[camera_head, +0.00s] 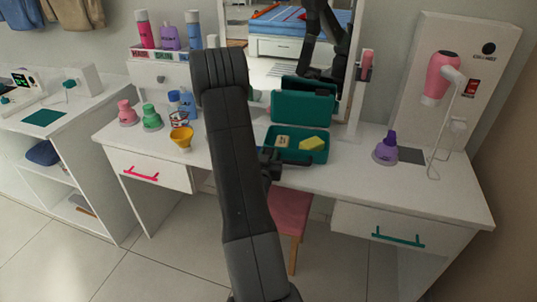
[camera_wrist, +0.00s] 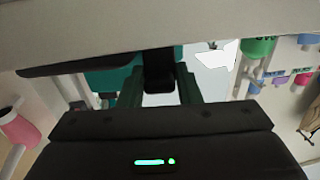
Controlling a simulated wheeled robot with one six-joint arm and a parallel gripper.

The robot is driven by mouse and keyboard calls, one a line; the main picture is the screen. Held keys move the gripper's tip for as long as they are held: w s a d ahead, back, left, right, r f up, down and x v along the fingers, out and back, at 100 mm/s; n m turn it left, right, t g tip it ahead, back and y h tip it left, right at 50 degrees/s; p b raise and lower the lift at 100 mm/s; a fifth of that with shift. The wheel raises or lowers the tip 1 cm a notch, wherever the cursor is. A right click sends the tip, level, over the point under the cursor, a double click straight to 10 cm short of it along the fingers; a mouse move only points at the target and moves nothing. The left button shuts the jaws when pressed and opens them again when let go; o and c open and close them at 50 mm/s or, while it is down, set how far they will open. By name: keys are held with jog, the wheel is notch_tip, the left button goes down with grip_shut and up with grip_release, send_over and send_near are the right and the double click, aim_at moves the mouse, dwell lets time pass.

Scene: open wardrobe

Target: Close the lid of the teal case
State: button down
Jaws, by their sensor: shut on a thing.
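The teal case (camera_head: 301,129) stands open on the white desk, below the mirror. Its lid (camera_head: 301,107) stands raised at the back, and a pale block (camera_head: 282,142) and a yellow block (camera_head: 312,143) lie in the base. My gripper (camera_head: 270,163) is at the front left corner of the case, partly hidden by my arm. In the wrist view, part of the case (camera_wrist: 106,79) shows beyond my gripper (camera_wrist: 158,84), with a dark block between the fingers. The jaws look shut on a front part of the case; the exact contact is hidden.
A pink chair (camera_head: 290,211) is under the desk. The desk's right front is clear.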

jog(key=shift+f+b, duration=0.15)
jog(key=shift+b, duration=0.5)
jog(key=shift+b, duration=0.45)
jog(key=shift+r, duration=0.2)
jog(key=c, duration=1.2)
grip_release()
jog(key=shift+o, duration=0.2)
jog(key=s+a+b, duration=0.2)
jog(key=s, duration=1.1)
jog(key=shift+s+a, duration=0.3)
jog(key=shift+a, duration=0.05)
